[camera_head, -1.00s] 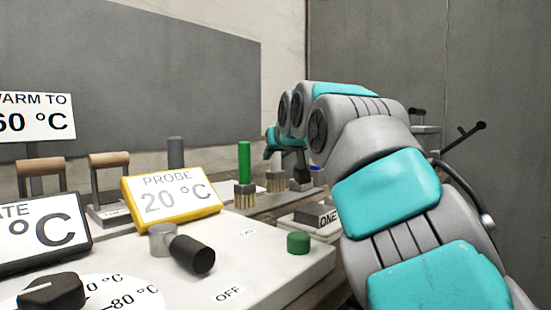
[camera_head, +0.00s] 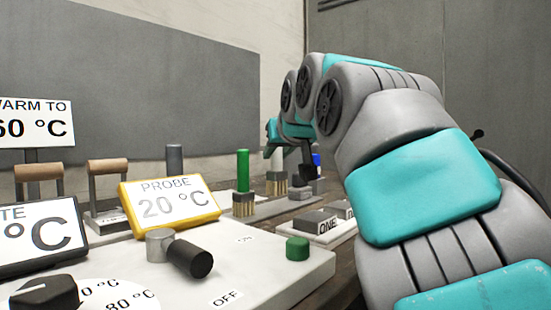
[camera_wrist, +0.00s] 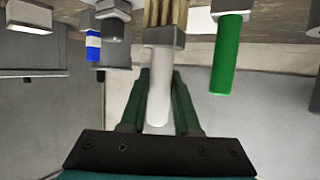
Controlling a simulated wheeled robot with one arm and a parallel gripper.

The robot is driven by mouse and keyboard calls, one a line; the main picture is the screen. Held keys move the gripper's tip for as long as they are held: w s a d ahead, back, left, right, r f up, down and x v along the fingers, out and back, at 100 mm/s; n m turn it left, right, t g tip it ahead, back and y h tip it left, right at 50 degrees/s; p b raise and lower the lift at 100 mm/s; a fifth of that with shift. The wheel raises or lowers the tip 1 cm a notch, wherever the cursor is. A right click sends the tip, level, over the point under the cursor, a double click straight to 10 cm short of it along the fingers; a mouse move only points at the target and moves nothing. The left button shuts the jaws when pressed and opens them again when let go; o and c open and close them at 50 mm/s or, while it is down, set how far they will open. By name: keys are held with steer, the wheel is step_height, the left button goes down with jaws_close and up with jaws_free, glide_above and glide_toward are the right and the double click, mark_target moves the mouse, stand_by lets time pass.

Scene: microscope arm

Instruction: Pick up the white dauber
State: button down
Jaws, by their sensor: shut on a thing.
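The white dauber (camera_wrist: 160,90) has a white handle, a grey collar and pale bristles. In the wrist view its handle lies between the two dark green fingers of my gripper (camera_wrist: 161,78), which are shut on it. In the head view the white dauber (camera_head: 276,182) stands upright, bristles down, just right of the green one. My gripper (camera_head: 277,150) is at its top, partly hidden by my own wrist. I cannot tell whether the bristles touch the surface below.
The green dauber (camera_head: 243,175) stands close on the left; it also shows in the wrist view (camera_wrist: 226,55). A blue-handled item (camera_head: 316,160) is to the right. A yellow-framed PROBE display (camera_head: 168,205) and the white control panel (camera_head: 270,268) are in front.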

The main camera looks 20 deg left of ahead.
steer(key=s+d+r+b, duration=0.1)
steer(key=s+d, duration=0.3)
steer(key=s, duration=0.5)
steer(key=shift+s+d, duration=0.25)
steer(key=shift+s, duration=0.05)
steer(key=shift+w, duration=0.1)
